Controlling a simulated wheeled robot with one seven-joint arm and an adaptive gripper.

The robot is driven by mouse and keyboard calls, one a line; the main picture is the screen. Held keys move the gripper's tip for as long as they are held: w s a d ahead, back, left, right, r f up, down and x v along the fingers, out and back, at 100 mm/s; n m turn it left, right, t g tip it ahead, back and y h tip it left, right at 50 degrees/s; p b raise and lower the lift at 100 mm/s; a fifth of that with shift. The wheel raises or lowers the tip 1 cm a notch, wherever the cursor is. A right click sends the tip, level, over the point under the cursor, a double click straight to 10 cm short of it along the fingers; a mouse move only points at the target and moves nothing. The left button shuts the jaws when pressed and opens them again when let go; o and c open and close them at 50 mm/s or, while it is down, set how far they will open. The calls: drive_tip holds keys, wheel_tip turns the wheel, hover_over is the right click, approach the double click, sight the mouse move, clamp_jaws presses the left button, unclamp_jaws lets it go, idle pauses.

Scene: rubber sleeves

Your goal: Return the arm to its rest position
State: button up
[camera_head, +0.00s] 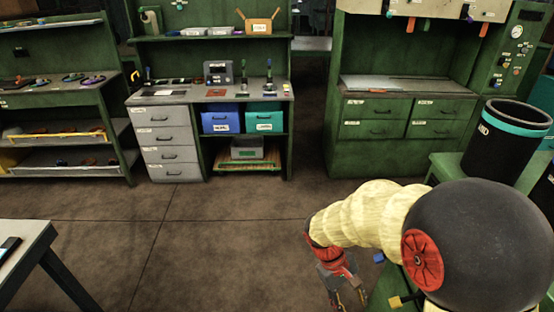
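My arm comes in from the lower right, with a black rounded joint, a pale yellow ribbed sleeve and a red wrist. My gripper (349,299) hangs at the end of it, pointing down near the bottom edge of the picture. Its two fingers look apart, with nothing visible between them. It is over or in front of the bare floor, to the left of a green surface. The lowest part of the fingers is close to the frame edge and small.
A black bin with a teal band (505,140) stands on a green bench (447,166) at the right, close to my arm. A grey table (25,240) is at the lower left. Green workbenches with drawers (412,108) line the back. The brown floor (200,245) between is clear.

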drive_tip(key=s+r+m+t+y, duration=0.2)
drive_tip(key=s+r+t, duration=0.2)
drive_tip(key=r, duration=0.8)
drive_tip(key=s+a+r+m+t+y+p, duration=0.1)
drive_tip(key=s+r+m+t+y, duration=0.1)
drive_tip(key=r, duration=0.9)
drive_tip(key=s+m+t, duration=0.1)
drive_tip(key=s+t, duration=0.1)
drive_tip(key=s, duration=0.1)
drive_tip(key=shift+s+a+r+m+t+y, duration=0.15)
drive_tip(key=shift+s+r+m+t+y, duration=0.15)
drive_tip(key=shift+r, duration=0.05)
drive_tip(key=shift+c, duration=0.8)
